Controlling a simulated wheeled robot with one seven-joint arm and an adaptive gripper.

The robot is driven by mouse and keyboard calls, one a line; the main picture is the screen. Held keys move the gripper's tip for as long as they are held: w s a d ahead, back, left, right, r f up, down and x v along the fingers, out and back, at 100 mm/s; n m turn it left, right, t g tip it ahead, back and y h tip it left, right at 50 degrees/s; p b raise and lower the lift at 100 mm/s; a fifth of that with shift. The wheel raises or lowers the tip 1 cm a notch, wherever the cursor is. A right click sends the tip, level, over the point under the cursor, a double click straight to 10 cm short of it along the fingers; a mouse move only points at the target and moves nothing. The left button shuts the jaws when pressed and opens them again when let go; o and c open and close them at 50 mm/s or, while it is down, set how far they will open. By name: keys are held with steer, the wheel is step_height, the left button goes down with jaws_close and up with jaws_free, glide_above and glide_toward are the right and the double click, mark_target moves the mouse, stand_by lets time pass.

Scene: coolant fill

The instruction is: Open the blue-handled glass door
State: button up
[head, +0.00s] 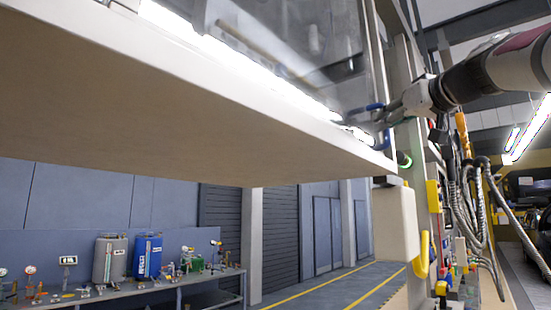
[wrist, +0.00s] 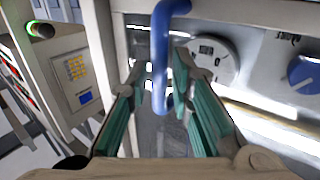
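The glass door (head: 310,45) is a clear pane above a long pale ledge in the head view. It appears closed. Its blue handle (head: 374,107) is at the pane's right end, partly hidden by my gripper (head: 388,120). In the wrist view the blue handle (wrist: 163,55) stands nearly upright between the two green-padded fingers of my gripper (wrist: 160,88). The fingers are apart, with a visible gap on each side of the handle. I see no clear contact with it.
Behind the handle in the wrist view are a round white dial (wrist: 208,62) and a blue knob (wrist: 304,74). A keypad panel (wrist: 76,78) stands at left. Hoses (head: 470,200) hang below my arm in the head view. A bench (head: 150,285) with tanks stands far back.

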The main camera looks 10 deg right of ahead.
steer(key=shift+w, duration=0.65)
steer(key=shift+a, duration=0.1)
jaws_close()
